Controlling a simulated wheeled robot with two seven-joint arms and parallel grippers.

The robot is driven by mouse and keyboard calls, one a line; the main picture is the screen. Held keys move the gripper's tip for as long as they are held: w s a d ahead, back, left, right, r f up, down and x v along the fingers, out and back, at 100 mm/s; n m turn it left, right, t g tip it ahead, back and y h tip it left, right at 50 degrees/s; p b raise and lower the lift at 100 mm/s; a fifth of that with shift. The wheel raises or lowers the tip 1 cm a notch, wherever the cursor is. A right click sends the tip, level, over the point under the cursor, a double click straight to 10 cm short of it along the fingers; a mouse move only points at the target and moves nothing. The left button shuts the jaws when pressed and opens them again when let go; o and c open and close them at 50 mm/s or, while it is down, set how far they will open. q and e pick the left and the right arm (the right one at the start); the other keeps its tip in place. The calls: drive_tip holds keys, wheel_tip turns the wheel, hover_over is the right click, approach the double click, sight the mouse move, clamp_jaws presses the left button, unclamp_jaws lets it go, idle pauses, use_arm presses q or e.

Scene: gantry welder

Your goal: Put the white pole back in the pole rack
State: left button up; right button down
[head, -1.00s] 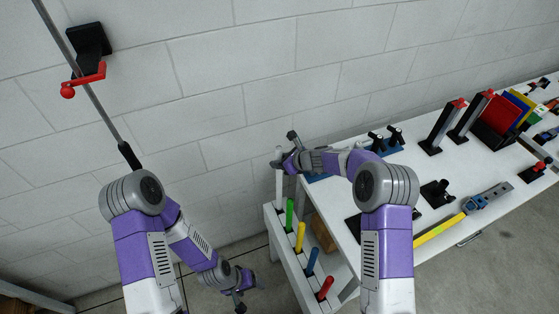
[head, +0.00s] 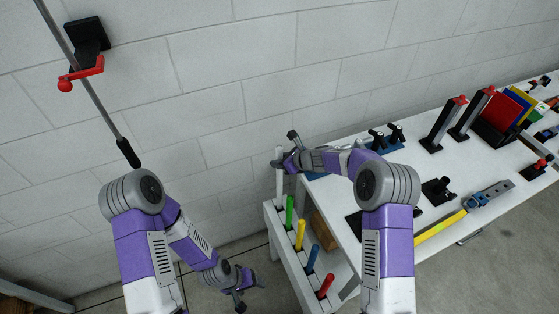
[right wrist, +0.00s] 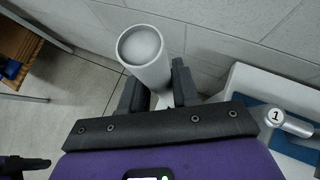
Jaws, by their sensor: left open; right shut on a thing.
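The white pole (head: 279,182) stands about upright at the far end of the pole rack (head: 288,262). My right gripper (head: 283,162) is shut on it near its top. In the right wrist view the white pole (right wrist: 146,55) rises between the two fingers, its round end toward the camera. Its lower end is at the rack's far end in the head view; I cannot tell whether it is seated. The rack holds a green, a yellow, a blue and a red pole. My left gripper (head: 241,297) is open and empty, low over the floor, left of the rack.
A white table (head: 400,215) stands right of the rack, with black stands, colored plates (head: 505,110) and a yellow-handled tool (head: 440,227). A grey block wall is close behind. A grey rod (head: 85,80) and a black wall bracket with a red lever (head: 82,74) are at upper left.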

sight(281, 185)
drive_tip(key=shift+f+b, duration=5.75)
drive_tip(key=shift+f, duration=1.35)
drive_tip(key=shift+r, duration=0.1)
drive_tip(key=shift+s+d+r, duration=0.15)
drive_tip(key=shift+r, duration=0.1)
drive_tip(key=shift+f, duration=0.15)
drive_tip(key=shift+f+b, duration=0.3)
drive_tip(key=shift+r, duration=0.1)
drive_tip(key=shift+r, duration=0.1)
